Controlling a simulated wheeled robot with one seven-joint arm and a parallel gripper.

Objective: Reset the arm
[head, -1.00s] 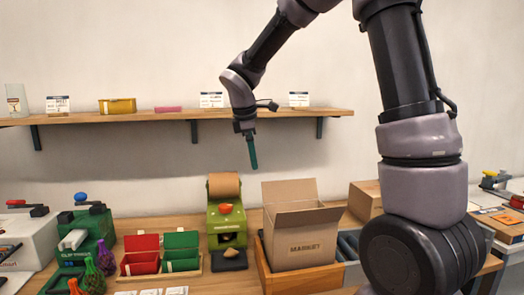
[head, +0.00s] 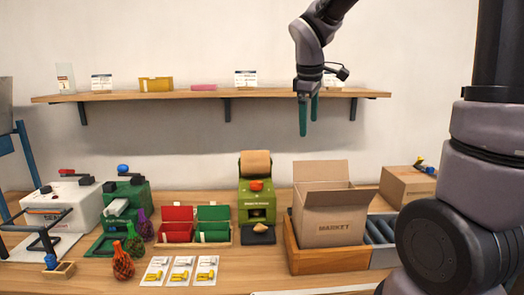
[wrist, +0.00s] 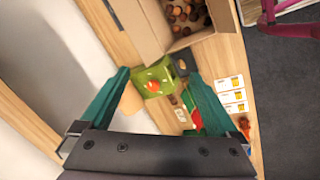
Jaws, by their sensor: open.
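My gripper (head: 308,116) hangs in the air with its green fingers pointing down. It is in front of the wall shelf and above the cardboard box marked "MARKET" (head: 335,218). In the wrist view my gripper (wrist: 160,85) has its two green fingers spread wide with nothing between them held. The green machine with a roll and red knob (head: 257,203) stands on the table below; it also shows in the wrist view (wrist: 152,80). The box, with several brown chestnuts inside, shows at the top of the wrist view (wrist: 150,20).
The shelf (head: 170,97) holds cards and small boxes behind my gripper. On the table are red and green bins (head: 177,231), cards with yellow clips (head: 181,271), net bags (head: 123,262), a green clipping machine (head: 125,210) and a white sealer (head: 70,205). Air around my gripper is clear.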

